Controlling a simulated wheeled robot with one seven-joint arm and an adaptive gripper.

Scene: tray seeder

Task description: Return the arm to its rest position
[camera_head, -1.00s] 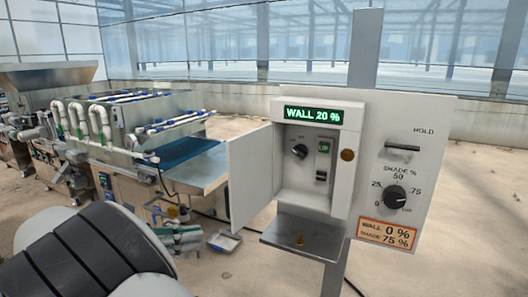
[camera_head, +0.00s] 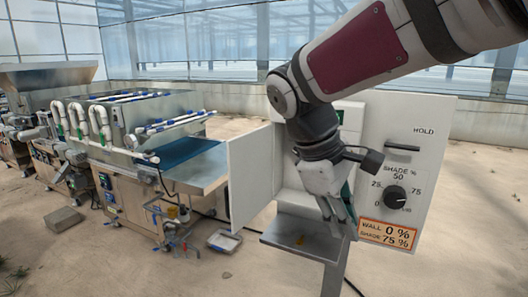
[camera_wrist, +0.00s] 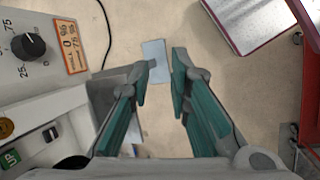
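My gripper (camera_head: 347,222) hangs pointing down in front of the control box, over the right part of its small shelf. Whether the gripper touches the box or shelf is not clear.
The control box's open door (camera_head: 250,172) stands at its left. The panel (camera_head: 425,150) carries a shade dial (camera_head: 395,197) and a hold lever (camera_head: 402,147). The small shelf (camera_head: 300,238) juts out below. The seeder line (camera_head: 130,170) stands at left. Floor at far right is clear.

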